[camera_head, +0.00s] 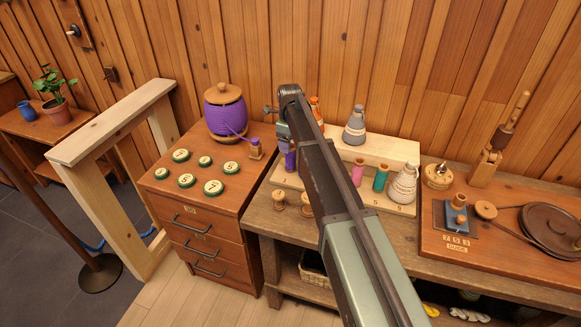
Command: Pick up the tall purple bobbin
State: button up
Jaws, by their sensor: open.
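A purple bobbin (290,160) stands on the pale wooden stepped stand, mostly hidden behind my arm; it looks like the tall one, but its full height is hidden. My gripper (270,109) shows only as a small dark part to the left of the arm's upper end, above and left of the purple bobbin. Its jaws are open, and nothing shows held in them. The rest of my wrist is hidden by the arm.
The stand (395,151) also holds pink (358,173) and green (380,178) bobbins and grey cones. Bare wooden spools (279,200) stand in front. A big purple-wound jar (226,112) and several green-rimmed discs are on the cabinet (165,188). A wheel board (470,250) is at right.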

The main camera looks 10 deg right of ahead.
aim_at(290, 157)
notch_tip(290, 157, down, 6)
jog(key=b, duration=0.5)
jog(key=shift+w+d+r, duration=0.1)
jog(key=shift+d+r, duration=0.05)
jog(key=shift+r, duration=0.35)
jog(key=c, duration=1)
jog(key=shift+r, duration=0.1)
